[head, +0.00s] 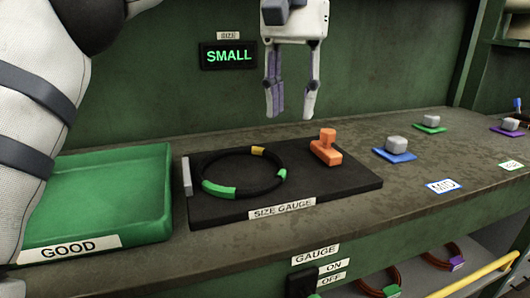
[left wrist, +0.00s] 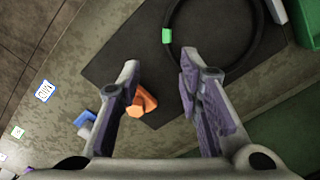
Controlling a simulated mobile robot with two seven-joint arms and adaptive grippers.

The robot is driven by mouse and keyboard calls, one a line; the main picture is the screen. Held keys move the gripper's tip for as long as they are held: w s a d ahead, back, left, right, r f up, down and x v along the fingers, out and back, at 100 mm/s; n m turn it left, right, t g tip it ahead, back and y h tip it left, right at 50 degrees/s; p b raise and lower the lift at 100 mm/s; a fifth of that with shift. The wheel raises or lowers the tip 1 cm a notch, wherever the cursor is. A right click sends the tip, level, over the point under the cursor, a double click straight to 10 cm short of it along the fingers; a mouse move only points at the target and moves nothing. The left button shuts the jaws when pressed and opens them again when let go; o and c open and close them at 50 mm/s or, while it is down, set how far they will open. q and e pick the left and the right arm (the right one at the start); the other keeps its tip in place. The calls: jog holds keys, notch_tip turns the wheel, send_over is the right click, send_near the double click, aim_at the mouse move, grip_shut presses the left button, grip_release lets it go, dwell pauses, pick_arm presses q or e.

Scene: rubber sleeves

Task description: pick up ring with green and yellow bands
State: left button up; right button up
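The black ring (head: 245,173) with green and yellow bands lies flat on the black size gauge plate (head: 350,186). One green band is at its near left, a smaller green one at its right, and the yellow one at its far side. Part of the ring (left wrist: 231,68) shows at the top of the left wrist view, with one green band. My left gripper (head: 291,115) hangs above and behind the plate, fingers down, apart and empty. In the left wrist view the open fingers (left wrist: 158,85) point toward the plate, short of the ring. My right gripper is not in view.
An orange block (head: 326,149) stands on the plate's right part. The green GOOD tray (head: 108,190) is at left. Grey blocks on blue (head: 394,153), green (head: 429,126) and purple bases stand at right. A sign (head: 229,56) reads SMALL. Banded rings lie on a lower shelf.

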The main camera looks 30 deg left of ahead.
aim_at(281, 174)
pick_arm(q)
jog(key=f, duration=0.3)
jog(key=s+f, duration=0.1)
jog(key=f, duration=0.3)
jog(key=a+f, duration=0.1)
jog(key=f, duration=0.2)
jog(key=shift+s+f+p, duration=0.2)
jog(key=shift+p, duration=0.15)
jog(key=shift+f, duration=0.45)
jog(key=shift+w, duration=0.1)
grip_shut()
